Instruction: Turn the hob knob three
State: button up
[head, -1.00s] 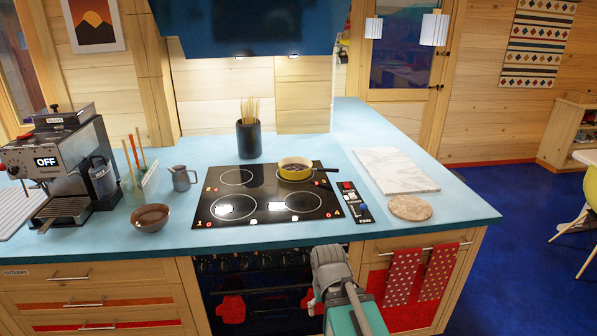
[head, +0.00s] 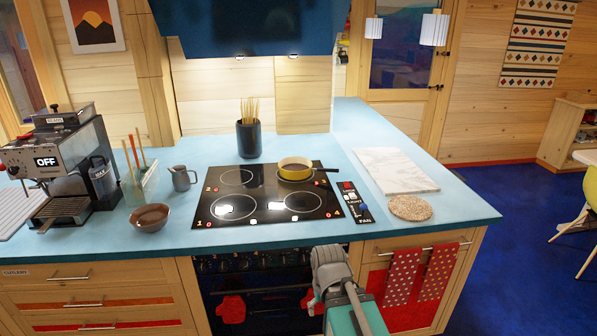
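The black hob (head: 268,195) is set in the blue worktop, with small red and white marks at its corners. A row of dark knobs (head: 243,263) runs along the front panel below the worktop edge, above the oven door. The knobs are small and dark; I cannot read their numbers or tell how each is turned. My arm rises from the bottom of the head view and its grey joint stands in front of the right end of the panel. My gripper cannot be made out, and any knob behind the arm is hidden.
A yellow pan (head: 295,170) sits on the hob's back right. A fan control strip (head: 355,203), a marble board (head: 394,170) and a round cork mat (head: 410,207) lie to the right. A brown bowl (head: 150,218) stands left. Red mitts (head: 231,309) hang at the oven.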

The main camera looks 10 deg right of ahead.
aim_at(244, 264)
jog(key=u, duration=1.05)
jog(key=i, duration=0.75)
jog(key=z, duration=1.1)
